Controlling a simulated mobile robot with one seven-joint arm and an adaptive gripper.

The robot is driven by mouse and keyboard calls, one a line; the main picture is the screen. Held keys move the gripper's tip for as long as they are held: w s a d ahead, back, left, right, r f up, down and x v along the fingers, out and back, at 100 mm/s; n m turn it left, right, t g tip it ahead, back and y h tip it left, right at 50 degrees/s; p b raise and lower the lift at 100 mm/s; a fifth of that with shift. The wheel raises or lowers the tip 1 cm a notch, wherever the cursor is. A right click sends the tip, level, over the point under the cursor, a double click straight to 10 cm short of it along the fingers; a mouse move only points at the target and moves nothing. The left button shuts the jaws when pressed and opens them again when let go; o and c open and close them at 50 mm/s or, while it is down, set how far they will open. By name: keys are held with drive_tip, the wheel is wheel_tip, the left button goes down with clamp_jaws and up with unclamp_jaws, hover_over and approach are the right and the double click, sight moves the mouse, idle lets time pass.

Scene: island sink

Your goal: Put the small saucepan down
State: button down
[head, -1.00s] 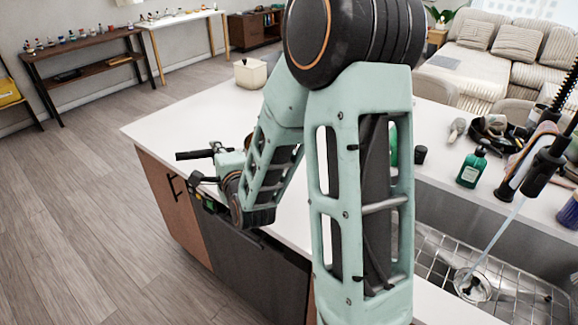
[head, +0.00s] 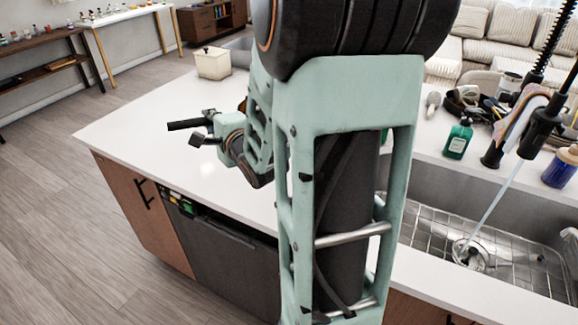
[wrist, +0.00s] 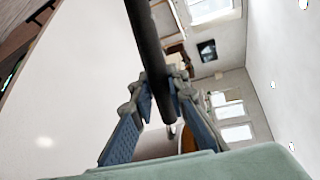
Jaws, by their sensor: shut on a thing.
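My gripper (head: 206,130) is above the white counter (head: 130,112), left of the sink. In the wrist view my gripper (wrist: 160,97) has its two blue-grey fingers closed on a long black handle (wrist: 150,48), taken as the small saucepan's. The handle crosses between the fingertips. In the head view a dark bar (head: 184,124) sticks out left from the gripper; it looks like that handle. The saucepan's body is not clearly seen in either view. I cannot tell whether it touches the counter.
A cream container (head: 212,64) stands at the counter's far end. A green bottle (head: 457,139) and a blue jar (head: 561,166) stand behind the steel sink (head: 450,205). The counter around the gripper is largely clear. A dishwasher front (head: 225,255) lies below its edge.

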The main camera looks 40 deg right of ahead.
drive_tip(key=s+d+h+b, duration=0.1)
drive_tip(key=s+d, duration=0.2)
drive_tip(key=s+d+f+m+b, duration=0.1)
drive_tip(key=s+d, duration=0.1)
drive_tip(key=d, duration=0.2)
drive_tip(key=s+d+h+b, duration=0.1)
drive_tip(key=s+d+b, duration=0.1)
drive_tip(key=s+d, duration=0.1)
drive_tip(key=shift+s+d+f+m+g+h, duration=0.15)
drive_tip(key=shift+d+f, duration=0.05)
drive_tip(key=shift+d, duration=0.15)
drive_tip(key=shift+s+d+f+m+g+h, duration=0.15)
drive_tip(key=shift+d, duration=0.2)
drive_tip(key=shift+w+f, duration=0.2)
drive_tip(key=w+f+b, duration=0.1)
drive_tip(key=w, duration=0.2)
drive_tip(key=w+f+b, duration=0.1)
drive_tip(key=w, duration=0.2)
drive_tip(key=w+f+b, duration=0.1)
drive_tip(key=w+f, duration=0.1)
drive_tip(key=w, duration=0.1)
drive_tip(key=shift+a, duration=0.1)
drive_tip(key=w+f, duration=0.1)
drive_tip(key=f, duration=0.2)
drive_tip(key=w+f+b, duration=0.1)
drive_tip(key=w+f, duration=0.1)
drive_tip(key=w+f+b, duration=0.1)
drive_tip(key=f, duration=0.2)
drive_tip(key=shift+w+f, duration=0.2)
drive_tip(key=shift+f, duration=0.1)
